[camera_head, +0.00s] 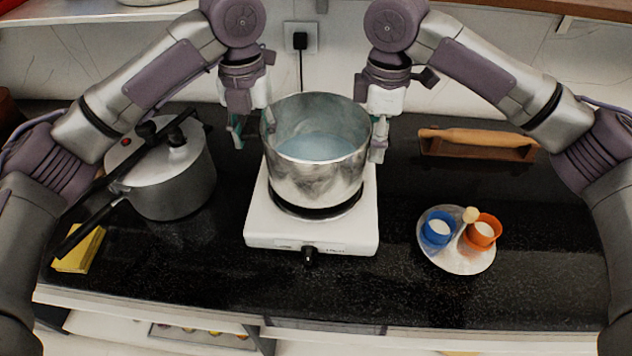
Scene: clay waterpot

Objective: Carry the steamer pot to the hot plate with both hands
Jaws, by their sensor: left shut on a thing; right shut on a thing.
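The steamer pot (315,183) is an open silver metal pot with pale bluish contents inside. It is upright over the white hot plate (262,225), above its dark round burner. I cannot tell whether its base touches the burner or is slightly above it. My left gripper (254,130) is shut on the pot's left side near the rim. My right gripper (378,138) is shut on the pot's right side near the rim. The pot's handles are mostly hidden by the fingers. The hot plate's black knob (309,257) faces the front.
A lidded pressure cooker (172,185) with long black handles stands at the left, beside a yellow sponge or cloth (78,250). A metal plate (457,262) with blue and orange cups lies at the right. A rolling pin (478,137) on a wooden stand is behind it.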

